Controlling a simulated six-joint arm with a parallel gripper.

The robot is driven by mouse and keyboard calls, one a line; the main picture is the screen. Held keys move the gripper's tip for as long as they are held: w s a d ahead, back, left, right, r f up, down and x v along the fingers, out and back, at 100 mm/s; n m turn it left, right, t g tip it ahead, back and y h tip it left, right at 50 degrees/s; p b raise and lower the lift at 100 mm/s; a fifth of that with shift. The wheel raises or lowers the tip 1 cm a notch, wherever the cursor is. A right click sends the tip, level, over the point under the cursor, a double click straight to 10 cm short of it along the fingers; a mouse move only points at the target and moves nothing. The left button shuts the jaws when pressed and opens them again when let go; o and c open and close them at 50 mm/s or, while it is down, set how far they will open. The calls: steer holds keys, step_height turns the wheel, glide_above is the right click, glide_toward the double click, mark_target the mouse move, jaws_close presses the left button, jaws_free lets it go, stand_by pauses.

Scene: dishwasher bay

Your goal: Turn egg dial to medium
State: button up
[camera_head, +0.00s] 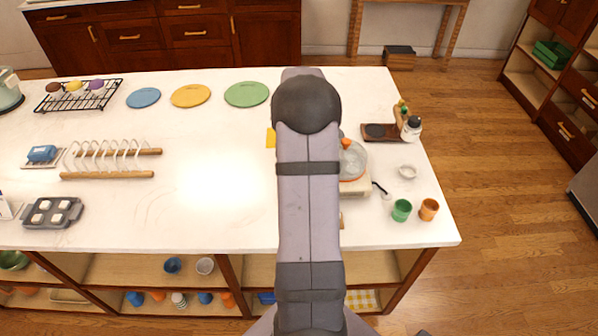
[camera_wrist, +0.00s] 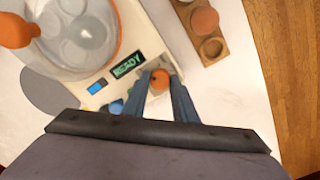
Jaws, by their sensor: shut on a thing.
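The egg cooker (camera_wrist: 130,50) fills the upper left of the wrist view, with a clear lid, an orange lid knob (camera_wrist: 18,31) and a cream body. Its small display (camera_wrist: 128,65) reads "READY". The orange dial (camera_wrist: 160,79) is on the cooker's front, between the tips of my gripper (camera_wrist: 160,85). My gripper is shut on the dial. The dial's markings and setting are hidden or too small to read. In the head view, the cooker (camera_head: 354,162) is partly hidden behind my arm, and my gripper is out of sight there.
A wooden egg holder (camera_wrist: 212,46) with an orange-brown egg (camera_wrist: 205,20) stands beside the cooker. A green cup (camera_head: 401,210) and an orange cup (camera_head: 428,209) stand near the counter's right corner. Colored plates (camera_head: 190,95) lie at the back. The counter left of my arm has free room.

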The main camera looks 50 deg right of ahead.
steer(key=m, duration=0.5)
steer(key=shift+m, duration=0.3)
steer(key=m, duration=0.5)
steer(key=shift+m, duration=0.4)
steer(key=o, duration=0.8)
steer(key=shift+c, duration=0.2)
steer(key=shift+r, duration=0.1)
steer(key=shift+r+b, duration=1)
steer(key=shift+r, duration=2.65)
